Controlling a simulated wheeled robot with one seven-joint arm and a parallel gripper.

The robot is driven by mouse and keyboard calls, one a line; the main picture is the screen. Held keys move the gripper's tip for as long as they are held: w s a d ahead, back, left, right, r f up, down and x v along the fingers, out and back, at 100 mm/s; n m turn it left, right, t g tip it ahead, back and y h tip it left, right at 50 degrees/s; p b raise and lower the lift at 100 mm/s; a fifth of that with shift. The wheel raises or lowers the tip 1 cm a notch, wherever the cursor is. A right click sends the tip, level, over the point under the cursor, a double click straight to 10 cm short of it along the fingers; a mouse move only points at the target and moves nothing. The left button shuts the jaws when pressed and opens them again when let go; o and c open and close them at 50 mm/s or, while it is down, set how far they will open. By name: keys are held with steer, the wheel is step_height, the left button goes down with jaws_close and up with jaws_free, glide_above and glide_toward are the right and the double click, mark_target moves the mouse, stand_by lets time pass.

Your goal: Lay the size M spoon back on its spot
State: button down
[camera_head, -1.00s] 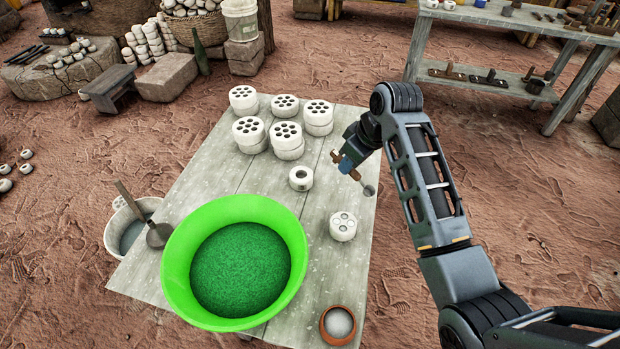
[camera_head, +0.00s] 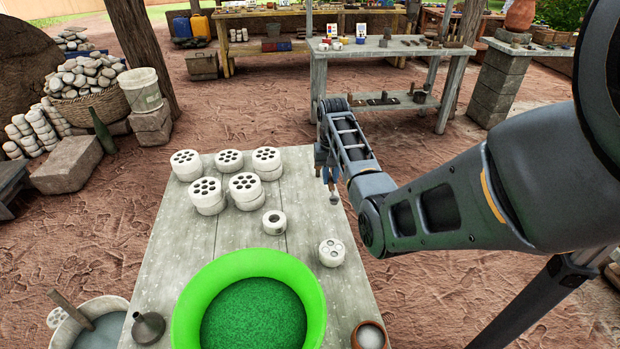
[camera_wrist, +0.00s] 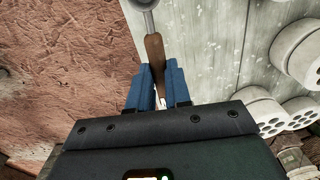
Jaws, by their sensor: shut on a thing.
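My gripper (camera_head: 328,172) is at the right edge of the pale plank table (camera_head: 190,250). In the wrist view my gripper (camera_wrist: 157,78) has its blue fingers shut on a spoon with a brown wooden handle (camera_wrist: 154,52) and a grey metal bowl, partly cut off at the top. In the head view the spoon's small bowl (camera_head: 334,199) hangs below the fingers; its handle is mostly hidden. I cannot read any size mark on it. The spoon's spot cannot be made out; small tools lie on the grey workbench (camera_head: 390,48) at the back.
Several white perforated discs (camera_head: 267,159) stand on the plank table. Bare ground lies between table and workbench.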

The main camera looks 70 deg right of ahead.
steer(key=shift+f, duration=0.15)
steer(key=shift+f, duration=0.65)
step_height(320, 180, down, 5)
steer(key=b, duration=0.4)
steer(key=shift+b, duration=0.35)
steer(key=shift+f+b, duration=0.55)
steer(key=shift+f, duration=0.4)
steer(key=shift+f, duration=0.15)
steer(key=shift+c, duration=2.1)
jaws_free()
steer(key=shift+r+p, duration=2.9)
steer(key=shift+r, duration=0.1)
